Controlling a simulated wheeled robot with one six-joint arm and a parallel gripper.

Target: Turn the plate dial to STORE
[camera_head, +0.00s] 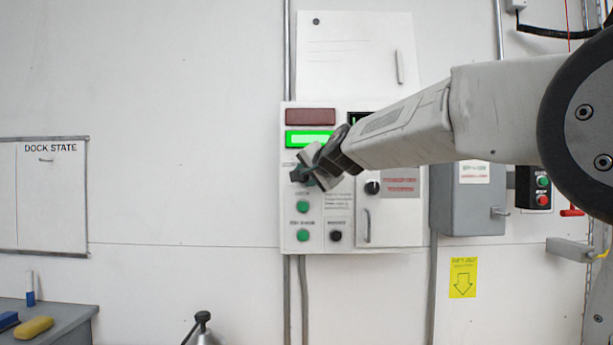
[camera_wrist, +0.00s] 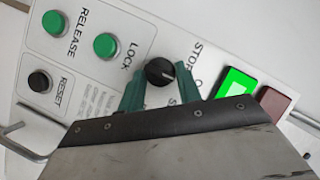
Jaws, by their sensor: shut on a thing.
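The plate dial (camera_wrist: 160,71) is a black round knob with a short white pointer line, set in the light control panel (camera_wrist: 70,75). My gripper (camera_wrist: 159,78) has one teal finger on each side of the dial and is shut on it. It also shows in the head view (camera_head: 306,174), at the panel's left part, where it hides the dial. The pointer line points toward the lower right in the wrist view. A partly visible label starting with "STO" (camera_wrist: 196,52) lies to the dial's upper right. Another label below the dial is mostly hidden by my finger.
Green LOCK (camera_wrist: 106,45) and RELEASE (camera_wrist: 55,22) buttons and a black RESET button (camera_wrist: 40,81) are near the dial. A green lamp (camera_head: 309,139) is lit; the red lamp (camera_head: 310,116) above is dark. A cabinet handle (camera_head: 367,225) and black knob (camera_head: 372,187) are to the right.

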